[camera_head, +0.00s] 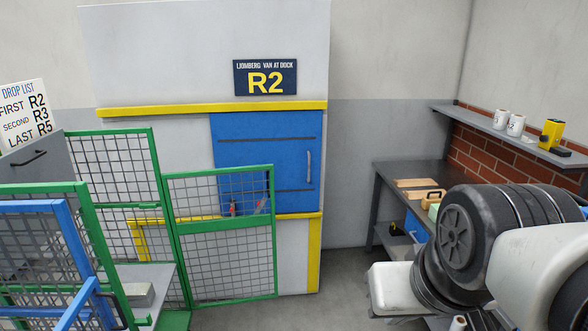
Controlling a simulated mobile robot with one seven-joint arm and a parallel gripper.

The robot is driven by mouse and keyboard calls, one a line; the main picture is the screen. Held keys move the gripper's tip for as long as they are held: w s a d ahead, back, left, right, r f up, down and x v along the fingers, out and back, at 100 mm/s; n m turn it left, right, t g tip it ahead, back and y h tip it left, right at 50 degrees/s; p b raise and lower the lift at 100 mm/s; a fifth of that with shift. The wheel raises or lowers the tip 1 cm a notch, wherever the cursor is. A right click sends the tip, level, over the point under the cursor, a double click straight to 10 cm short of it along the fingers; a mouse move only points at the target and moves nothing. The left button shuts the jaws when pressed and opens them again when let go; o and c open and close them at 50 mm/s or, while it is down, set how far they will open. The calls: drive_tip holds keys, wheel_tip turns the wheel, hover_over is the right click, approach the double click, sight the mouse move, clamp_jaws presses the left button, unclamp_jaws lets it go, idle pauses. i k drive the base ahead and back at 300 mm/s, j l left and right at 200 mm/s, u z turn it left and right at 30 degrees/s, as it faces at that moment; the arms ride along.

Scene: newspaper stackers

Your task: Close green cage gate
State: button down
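The green cage gate (224,232) is a green-framed wire mesh panel in the head view, left of centre. Its left edge meets the tall corner post of the green cage (158,172), and the panel stands out to the right of the cage, swung open. Its right edge is free and touches nothing that I can see. Inside the cage, a grey shelf carries a pale stack (140,294). My arm fills the lower right of the view, well to the right of the gate. My gripper is not in view.
A blue cage (68,238) stands at the front left. Behind the gate is a blue door (265,150) under an R2 sign (265,78). A grey workbench (412,174) stands at the right, below a wall shelf (490,126). Floor is clear between gate and bench.

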sight(236, 222)
drive_tip(key=i+j+z, duration=0.15)
drive_tip(key=i, duration=0.3)
drive_tip(key=i+j+z, duration=0.15)
drive_tip(key=i, duration=0.35)
drive_tip(key=i+j+z, duration=0.15)
drive_tip(key=i, duration=0.3)
drive_tip(key=i+j+z, duration=0.2)
drive_tip(key=i+j, duration=0.2)
drive_tip(key=j, duration=0.25)
drive_tip(key=i+j+z, duration=0.1)
drive_tip(key=j, duration=0.25)
drive_tip(key=i+j+z, duration=0.1)
drive_tip(key=j, duration=0.25)
drive_tip(key=i, duration=0.1)
